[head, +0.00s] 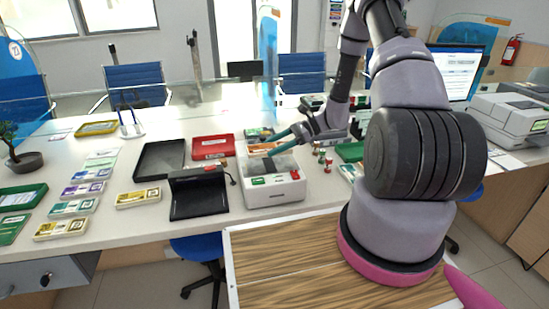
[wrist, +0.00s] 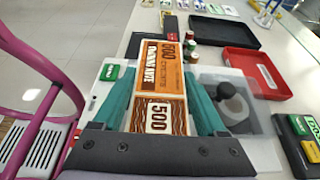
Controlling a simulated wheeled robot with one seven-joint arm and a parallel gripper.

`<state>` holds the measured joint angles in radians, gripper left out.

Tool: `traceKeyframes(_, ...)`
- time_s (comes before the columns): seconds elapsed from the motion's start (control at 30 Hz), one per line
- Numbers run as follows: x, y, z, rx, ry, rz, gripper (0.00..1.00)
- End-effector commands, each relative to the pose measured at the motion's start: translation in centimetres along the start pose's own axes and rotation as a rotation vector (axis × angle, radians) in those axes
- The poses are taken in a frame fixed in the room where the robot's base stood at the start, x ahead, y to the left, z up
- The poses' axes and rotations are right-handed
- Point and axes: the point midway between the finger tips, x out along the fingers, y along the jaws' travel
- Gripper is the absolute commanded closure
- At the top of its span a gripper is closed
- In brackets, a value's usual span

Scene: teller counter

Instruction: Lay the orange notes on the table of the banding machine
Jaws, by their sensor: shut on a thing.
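My gripper (head: 276,148) reaches over the white banding machine (head: 274,196) from the right. In the wrist view its two teal fingers (wrist: 158,78) are shut on the orange notes (wrist: 160,58), one finger along each side. The notes are orange and white, marked 500. In the head view only a small orange patch shows by the fingertips. The machine's pale top also shows in the wrist view (wrist: 252,112), below and beside the notes, with a dark round part. I cannot tell whether the notes touch the machine's table.
A black device (head: 198,197) stands left of the machine. A red tray (head: 212,153) and a black tray (head: 147,165) lie behind it. Small bottles (head: 326,161) stand at the right. Several note bundles lie on the left counter. A clear screen runs along the back.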

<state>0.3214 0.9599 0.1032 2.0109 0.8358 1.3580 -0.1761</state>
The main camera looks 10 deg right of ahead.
Motion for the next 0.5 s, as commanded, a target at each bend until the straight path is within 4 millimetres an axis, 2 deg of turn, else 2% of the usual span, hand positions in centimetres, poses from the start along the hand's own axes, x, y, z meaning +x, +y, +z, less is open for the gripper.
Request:
traceKeyframes(0.3,1.5,0.1,-3.6,0.002,-0.001,0.002,0.85)
traceKeyframes(0.5,1.7,0.0,-4.0,-0.001,0.000,0.000,0.85)
